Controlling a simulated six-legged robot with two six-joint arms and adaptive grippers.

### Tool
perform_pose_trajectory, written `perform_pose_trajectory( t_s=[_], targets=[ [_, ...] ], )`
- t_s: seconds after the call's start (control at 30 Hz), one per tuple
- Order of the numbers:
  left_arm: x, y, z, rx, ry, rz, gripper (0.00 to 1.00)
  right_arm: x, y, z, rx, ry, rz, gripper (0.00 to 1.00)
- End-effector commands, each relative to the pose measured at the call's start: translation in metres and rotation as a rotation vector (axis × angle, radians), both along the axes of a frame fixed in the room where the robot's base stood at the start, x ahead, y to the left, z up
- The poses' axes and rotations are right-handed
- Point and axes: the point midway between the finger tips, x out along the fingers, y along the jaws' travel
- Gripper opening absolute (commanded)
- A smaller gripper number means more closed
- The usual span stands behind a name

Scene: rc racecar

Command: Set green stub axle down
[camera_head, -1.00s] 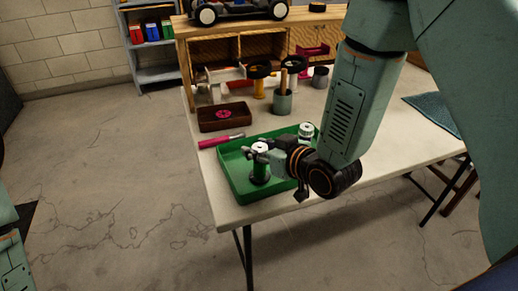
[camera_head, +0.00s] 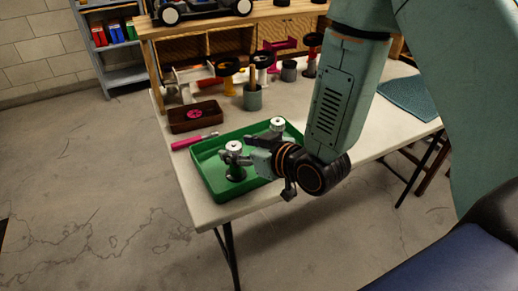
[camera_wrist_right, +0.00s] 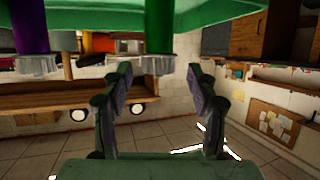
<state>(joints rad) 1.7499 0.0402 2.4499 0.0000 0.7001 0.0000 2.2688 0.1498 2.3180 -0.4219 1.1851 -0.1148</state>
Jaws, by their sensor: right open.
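The green stub axle (camera_head: 236,171) stands upright in the green tray (camera_head: 210,183), near its front left part; its top is pale. It also shows in the right wrist view as a green post (camera_wrist_right: 158,28) with a clear, pale end, between and beyond the fingertips. My right gripper (camera_head: 240,150) is at this axle, coming from the right. In the right wrist view the gripper (camera_wrist_right: 160,72) has its fingers spread, with a gap between them. A second pale-topped piece (camera_head: 277,125) stands farther back in the tray. My left gripper is out of view.
A pink-handled tool (camera_head: 190,142) lies left of the tray. A brown bin (camera_head: 193,117) with a pink part stands behind it. Cups and several parts stand farther back, below a wooden shelf carrying a car. A purple post (camera_wrist_right: 30,25) stands left in the wrist view.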

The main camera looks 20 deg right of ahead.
Motion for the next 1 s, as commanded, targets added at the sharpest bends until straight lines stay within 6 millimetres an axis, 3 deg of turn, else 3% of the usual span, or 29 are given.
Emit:
perform_pose_trajectory(
  t_s=[0.43,0.7,1.0],
  targets=[
    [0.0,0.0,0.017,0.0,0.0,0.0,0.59,-0.05,-0.019,0.024,0.006,0.001,-0.004,0.59],
    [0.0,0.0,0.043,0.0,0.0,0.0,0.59,-0.067,-0.025,0.032,0.003,0.002,-0.002,0.59],
    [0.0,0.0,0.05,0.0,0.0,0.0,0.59,-0.075,-0.028,0.034,0.001,0.0,0.0,0.59]
  ],
)
